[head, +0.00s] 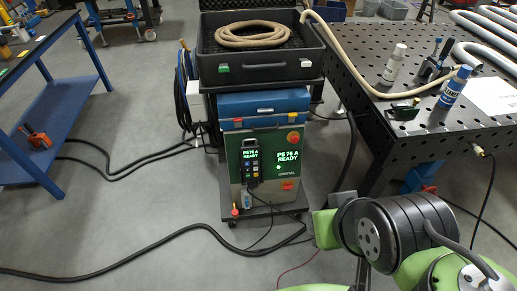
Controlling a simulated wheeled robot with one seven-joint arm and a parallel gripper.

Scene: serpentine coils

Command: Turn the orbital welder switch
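The orbital welder (262,172) stands on a low wheeled cart in the middle of the head view, front facing me. Its lit green display (288,155) reads "PS 76 A READY". A red round knob on a yellow base (293,137) sits at the upper right of its front. A smaller red switch-like part (288,186) sits at the lower right. I cannot tell which is the switch or how either is set. A black pendant (250,160) with its own lit screen covers the front's left part. My arm shows at lower right, apart from the welder; my gripper is not in view.
A blue case (264,104) and an open black case (261,68) with a coiled hose (252,35) are stacked above the welder. A perforated table (425,125) with bottles stands at right, a blue-framed bench (50,105) at left. Black cables (150,250) cross the floor.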

